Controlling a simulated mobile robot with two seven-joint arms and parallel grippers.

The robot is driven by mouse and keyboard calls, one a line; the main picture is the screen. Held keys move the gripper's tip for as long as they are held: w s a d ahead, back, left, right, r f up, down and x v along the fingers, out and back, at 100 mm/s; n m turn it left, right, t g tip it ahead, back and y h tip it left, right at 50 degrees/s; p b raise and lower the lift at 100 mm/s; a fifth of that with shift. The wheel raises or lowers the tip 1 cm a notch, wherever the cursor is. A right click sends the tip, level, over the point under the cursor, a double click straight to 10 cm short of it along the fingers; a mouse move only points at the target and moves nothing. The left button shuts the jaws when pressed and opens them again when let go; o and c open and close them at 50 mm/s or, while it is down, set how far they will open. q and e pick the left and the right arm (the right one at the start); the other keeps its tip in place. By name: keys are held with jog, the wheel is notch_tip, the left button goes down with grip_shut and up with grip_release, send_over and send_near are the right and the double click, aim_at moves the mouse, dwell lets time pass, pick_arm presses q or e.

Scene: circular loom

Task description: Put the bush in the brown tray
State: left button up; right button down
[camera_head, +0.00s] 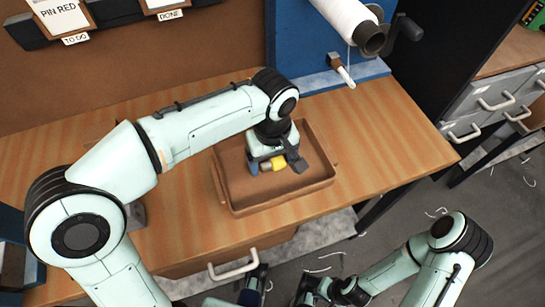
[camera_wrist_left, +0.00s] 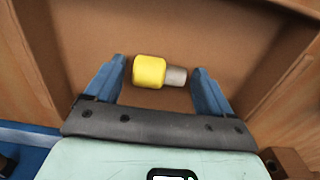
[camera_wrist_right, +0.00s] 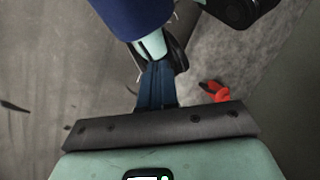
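The bush is a yellow cylinder with a narrower grey end. It shows in the head view (camera_head: 276,163) and in the left wrist view (camera_wrist_left: 150,71), lying on its side inside the brown tray (camera_head: 238,194) on the wooden table. My left gripper (camera_wrist_left: 160,78) reaches down into the tray. Its blue fingers stand apart on either side of the bush, with small gaps at both ends. I cannot tell whether the bush rests fully on the tray floor. My right gripper (camera_wrist_right: 157,85) is away from the table, its fingers together with nothing visible between them.
A white spool (camera_head: 345,18) on a blue panel stands behind the tray. Drawers (camera_head: 490,104) are at the right. The tabletop right of the tray (camera_head: 385,140) is clear. A red object (camera_wrist_right: 216,91) shows beyond the right fingers. Thread scraps lie on the grey floor.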

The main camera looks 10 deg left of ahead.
aim_at(273, 161)
pick_arm(q)
notch_tip(273, 161, up, 12)
jog(key=p, duration=0.3)
jog(key=shift+r+p, duration=0.25)
jog(key=shift+p, duration=0.05)
dwell(0.6)
